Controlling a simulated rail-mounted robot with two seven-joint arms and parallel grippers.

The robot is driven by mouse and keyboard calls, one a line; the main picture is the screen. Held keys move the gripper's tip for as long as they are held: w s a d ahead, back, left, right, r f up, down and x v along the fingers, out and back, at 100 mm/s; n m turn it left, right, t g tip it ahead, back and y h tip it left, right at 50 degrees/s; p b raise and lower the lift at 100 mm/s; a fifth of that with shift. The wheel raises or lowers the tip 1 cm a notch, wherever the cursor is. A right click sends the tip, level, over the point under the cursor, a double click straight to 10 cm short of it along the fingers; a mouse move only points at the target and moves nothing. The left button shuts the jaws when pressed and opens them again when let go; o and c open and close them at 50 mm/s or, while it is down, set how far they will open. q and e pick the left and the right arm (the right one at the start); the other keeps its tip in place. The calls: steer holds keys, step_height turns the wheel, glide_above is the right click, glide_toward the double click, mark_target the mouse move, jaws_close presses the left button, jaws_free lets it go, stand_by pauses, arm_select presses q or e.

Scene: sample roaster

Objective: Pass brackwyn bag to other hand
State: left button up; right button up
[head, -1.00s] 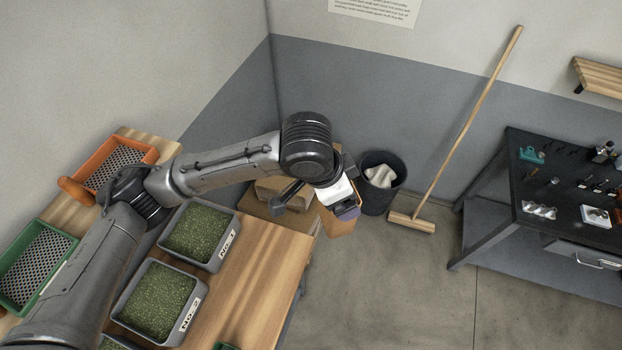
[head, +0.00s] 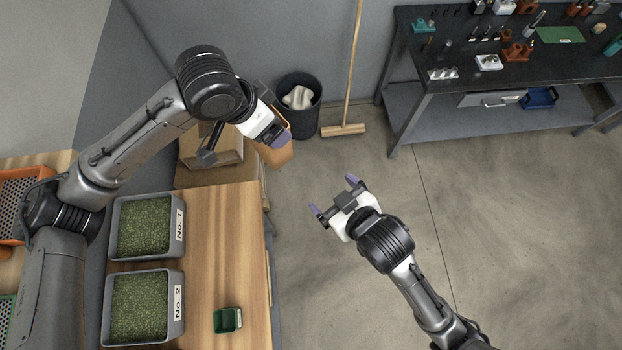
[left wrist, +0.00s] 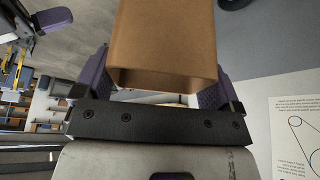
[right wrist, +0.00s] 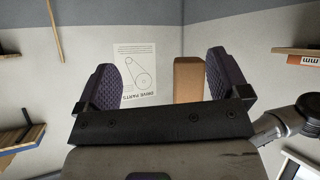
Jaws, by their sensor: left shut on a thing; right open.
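The brackwyn bag (head: 277,152) is a plain brown paper-like bag, and my left gripper (head: 272,136) is shut on it. In the left wrist view the bag (left wrist: 165,45) fills the space between the purple finger pads. No label shows on it. In the head view the left hand hides part of the bag. My right gripper (head: 335,199) is open and empty over the floor, below and to the right of the bag in the head view. In the right wrist view a brown bag (right wrist: 188,80) shows beyond the open fingers, apart from them.
A wooden table (head: 225,215) with green-bean trays (head: 117,245) and a small green container (head: 228,320) is at left. A dark bin (head: 314,84) and a broom (head: 343,130) stand behind. A dark workbench (head: 410,60) is at back right. The floor between is clear.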

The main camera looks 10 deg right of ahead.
steer(key=a+r+t+y, duration=0.2)
steer(key=a+r, duration=0.1)
steer(key=a, duration=0.1)
steer(key=t+y, duration=0.3)
glide_toward(277, 151)
steer(key=x, duration=1.2)
steer(key=shift+w, duration=0.2)
steer(key=shift+f, duration=0.1)
steer(key=shift+c, duration=0.2)
steer(key=shift+s+a, duration=0.1)
steer(key=shift+a, duration=0.05)
steer(key=c, duration=1)
arm_select(q)
steer(key=o, duration=0.8)
steer(key=shift+c, duration=0.2)
steer(key=shift+o, duration=0.8)
arm_select(e)
steer(key=shift+c, duration=0.5)
